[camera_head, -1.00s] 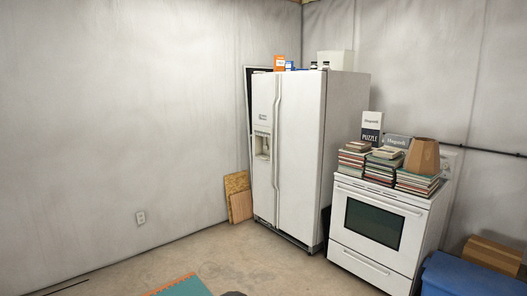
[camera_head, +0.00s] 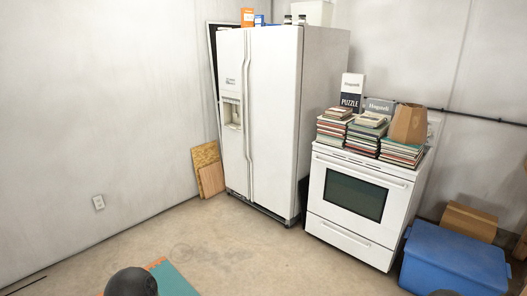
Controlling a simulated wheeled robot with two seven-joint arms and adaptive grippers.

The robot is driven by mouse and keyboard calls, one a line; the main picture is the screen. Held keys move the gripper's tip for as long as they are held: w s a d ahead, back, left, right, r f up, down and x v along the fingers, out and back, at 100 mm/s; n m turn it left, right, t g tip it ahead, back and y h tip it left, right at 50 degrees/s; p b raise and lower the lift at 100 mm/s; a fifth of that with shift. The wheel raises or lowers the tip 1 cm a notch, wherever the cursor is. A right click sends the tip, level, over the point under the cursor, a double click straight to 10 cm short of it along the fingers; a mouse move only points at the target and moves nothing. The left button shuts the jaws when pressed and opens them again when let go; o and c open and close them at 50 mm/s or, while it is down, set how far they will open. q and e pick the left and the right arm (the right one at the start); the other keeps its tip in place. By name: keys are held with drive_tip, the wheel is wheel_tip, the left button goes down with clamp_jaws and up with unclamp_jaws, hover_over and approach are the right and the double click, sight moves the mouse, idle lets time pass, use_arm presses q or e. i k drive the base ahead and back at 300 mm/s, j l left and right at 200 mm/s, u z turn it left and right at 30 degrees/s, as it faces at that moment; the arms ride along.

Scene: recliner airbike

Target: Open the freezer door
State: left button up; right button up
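A white side-by-side fridge-freezer (camera_head: 275,120) stands against the back wall, upright and closed. Its narrower left door (camera_head: 233,155), which I take as the freezer door, carries an ice and water dispenser (camera_head: 232,112). Two long vertical handles (camera_head: 248,120) run side by side along the seam between the doors. Neither of my grippers shows. A dark rounded shape at the bottom edge and a smaller one at the lower right may be parts of my arms.
A white stove (camera_head: 360,205) with stacked books (camera_head: 372,137) stands right of the fridge. A blue bin (camera_head: 455,262) and a cardboard box (camera_head: 468,222) lie further right. Wooden boards (camera_head: 209,170) lean left of the fridge. A teal mat (camera_head: 172,280) lies in front; the concrete floor (camera_head: 220,240) between is clear.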

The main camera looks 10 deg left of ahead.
sight(232, 45)
drive_tip(key=i+j+u, duration=0.25)
drive_tip(key=i, duration=0.85)
drive_tip(key=i+u, duration=0.3)
drive_tip(key=i, duration=0.8)
